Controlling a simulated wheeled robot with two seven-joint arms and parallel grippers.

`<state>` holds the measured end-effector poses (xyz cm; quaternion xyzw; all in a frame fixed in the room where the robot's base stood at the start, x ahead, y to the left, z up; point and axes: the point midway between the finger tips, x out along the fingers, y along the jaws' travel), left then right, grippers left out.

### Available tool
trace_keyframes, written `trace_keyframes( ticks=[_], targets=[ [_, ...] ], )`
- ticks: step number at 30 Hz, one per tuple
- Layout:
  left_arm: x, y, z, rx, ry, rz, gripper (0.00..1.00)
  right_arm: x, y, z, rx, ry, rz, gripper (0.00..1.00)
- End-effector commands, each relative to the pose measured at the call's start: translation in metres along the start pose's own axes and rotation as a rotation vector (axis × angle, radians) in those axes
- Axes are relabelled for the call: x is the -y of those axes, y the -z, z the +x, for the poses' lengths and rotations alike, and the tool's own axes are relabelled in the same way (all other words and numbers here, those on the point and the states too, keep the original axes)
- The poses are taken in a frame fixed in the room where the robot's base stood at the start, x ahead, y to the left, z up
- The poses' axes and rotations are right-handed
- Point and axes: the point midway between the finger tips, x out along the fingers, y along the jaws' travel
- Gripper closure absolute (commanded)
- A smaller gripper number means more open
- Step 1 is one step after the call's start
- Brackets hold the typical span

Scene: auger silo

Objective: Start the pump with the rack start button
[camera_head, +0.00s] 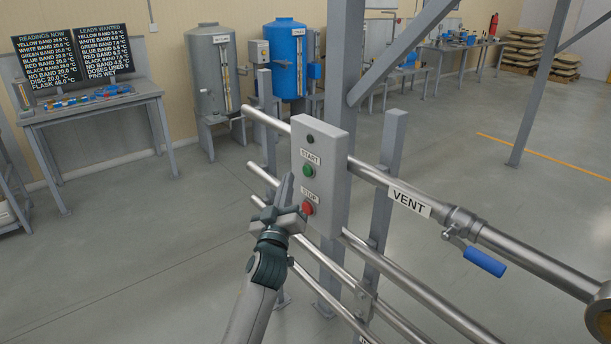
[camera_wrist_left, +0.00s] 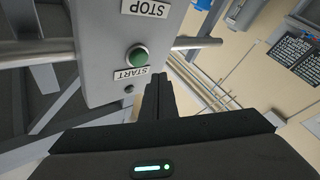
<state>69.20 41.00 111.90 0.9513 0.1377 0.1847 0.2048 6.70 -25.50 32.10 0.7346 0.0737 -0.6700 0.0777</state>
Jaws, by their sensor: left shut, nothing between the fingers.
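A grey button box (camera_head: 334,180) is mounted on the pipe rack, with a green START button (camera_head: 308,171) above a red STOP button (camera_head: 307,208). A small dark lamp or hole sits above the START label. My left gripper (camera_head: 287,185) is shut and empty, its fingers pointing up just left of the box in the head view. In the left wrist view, the green button (camera_wrist_left: 137,57) lies beyond the shut fingertips (camera_wrist_left: 158,80), a little to their left. The red button is out of that view. Whether the fingertips touch the box I cannot tell. My right gripper is not in view.
Steel pipes (camera_head: 450,300) run across the rack beside the box. A VENT pipe carries a blue-handled valve (camera_head: 484,262) at right. Grey and blue tanks (camera_head: 285,62) and a bench with display boards (camera_head: 70,50) stand behind. Floor left of the rack is clear.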

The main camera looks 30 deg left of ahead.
Motion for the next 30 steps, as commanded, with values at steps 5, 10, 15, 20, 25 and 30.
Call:
trace_keyframes(
  ticks=[5,10,15,20,25,30],
  targets=[
    [-0.008,-0.008,0.011,-0.001,0.000,-0.003,1.00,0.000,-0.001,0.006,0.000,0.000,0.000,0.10],
    [-0.011,-0.011,0.015,0.000,0.000,-0.002,1.00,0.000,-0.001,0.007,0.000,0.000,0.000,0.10],
    [-0.012,-0.011,0.016,0.000,0.000,-0.001,1.00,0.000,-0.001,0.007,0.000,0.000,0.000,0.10],
    [-0.012,-0.011,0.016,0.000,0.000,-0.001,1.00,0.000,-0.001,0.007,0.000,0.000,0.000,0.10],
    [-0.012,-0.011,0.016,0.000,0.000,-0.001,1.00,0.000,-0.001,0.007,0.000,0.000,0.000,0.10],
    [-0.012,-0.011,0.016,0.000,0.000,-0.001,1.00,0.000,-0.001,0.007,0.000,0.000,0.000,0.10]
  ],
)
